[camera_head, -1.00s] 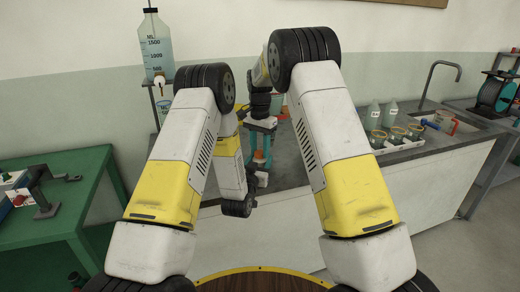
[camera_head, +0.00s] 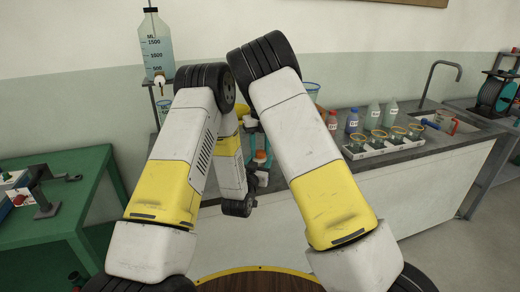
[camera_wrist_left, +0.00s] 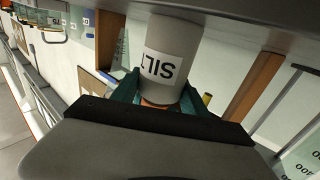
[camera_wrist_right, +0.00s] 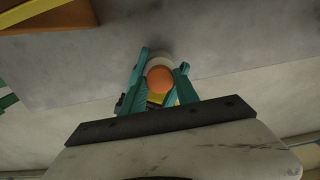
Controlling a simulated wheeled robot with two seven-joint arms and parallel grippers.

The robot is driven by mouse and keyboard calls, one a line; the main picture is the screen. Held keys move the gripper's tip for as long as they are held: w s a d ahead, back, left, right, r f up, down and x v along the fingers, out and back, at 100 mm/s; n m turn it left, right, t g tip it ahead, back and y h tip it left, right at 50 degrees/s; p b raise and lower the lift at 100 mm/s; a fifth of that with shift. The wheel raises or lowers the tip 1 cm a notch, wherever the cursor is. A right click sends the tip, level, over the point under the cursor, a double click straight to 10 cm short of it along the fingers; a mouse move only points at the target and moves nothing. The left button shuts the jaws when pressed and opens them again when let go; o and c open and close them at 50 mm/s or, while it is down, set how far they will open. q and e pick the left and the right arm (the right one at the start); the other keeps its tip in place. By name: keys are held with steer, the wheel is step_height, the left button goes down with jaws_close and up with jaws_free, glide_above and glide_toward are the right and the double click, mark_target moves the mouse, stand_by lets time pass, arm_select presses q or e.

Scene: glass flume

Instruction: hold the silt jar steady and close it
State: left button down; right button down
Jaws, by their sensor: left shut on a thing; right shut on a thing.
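The silt jar is a pale grey cylinder marked SILT (camera_wrist_left: 172,50), upside down in the left wrist view. My left gripper (camera_wrist_left: 158,95) has its teal fingers shut around it, with a bit of orange showing between them. In the right wrist view, the teal fingers of my right gripper (camera_wrist_right: 160,85) are shut on the round orange lid (camera_wrist_right: 160,78). A pale round shape shows behind the lid; its seating is hard to tell. In the head view the orange and pale parts (camera_head: 261,157) are small at the counter's front, and my right arm hides much of the right gripper.
A white tray (camera_head: 366,153) with several beakers stands on the grey counter, right of my right arm. Red (camera_head: 332,120) and blue (camera_head: 352,121) capped bottles and clear bottles stand behind it. A sink and tap (camera_head: 440,78) lie farther right. A green bench (camera_head: 60,228) is at left.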

steer(key=c, duration=0.9)
jaws_free()
steer(key=shift+r, duration=2.3)
